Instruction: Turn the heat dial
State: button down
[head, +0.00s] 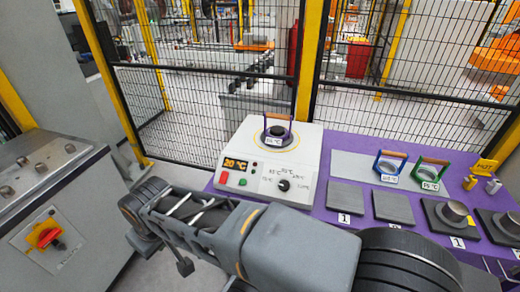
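The heat dial (283,185) is a small black knob on the sloped front of a white heater box (306,152). Small temperature labels surround it; they are too small to read surely, as is the dial's pointer. An orange display (235,164) left of it reads 20 °C. A red button (224,177) and a green button (243,182) sit below the display. My arm lies across the picture in front of the heater. My gripper seems to be at its left end, apart from the dial, but its fingers cannot be made out clearly.
A handled ring (291,137) sits on top of the heater. The purple table (334,199) also holds grey plates, a blue-handled ring (390,168), a green-handled ring (430,173) and metal cylinders. A grey cabinet (48,215) with a red switch stands left. Mesh fencing (400,70) closes the back.

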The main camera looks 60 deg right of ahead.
aim_at(284, 186)
jog(key=z, duration=2.2)
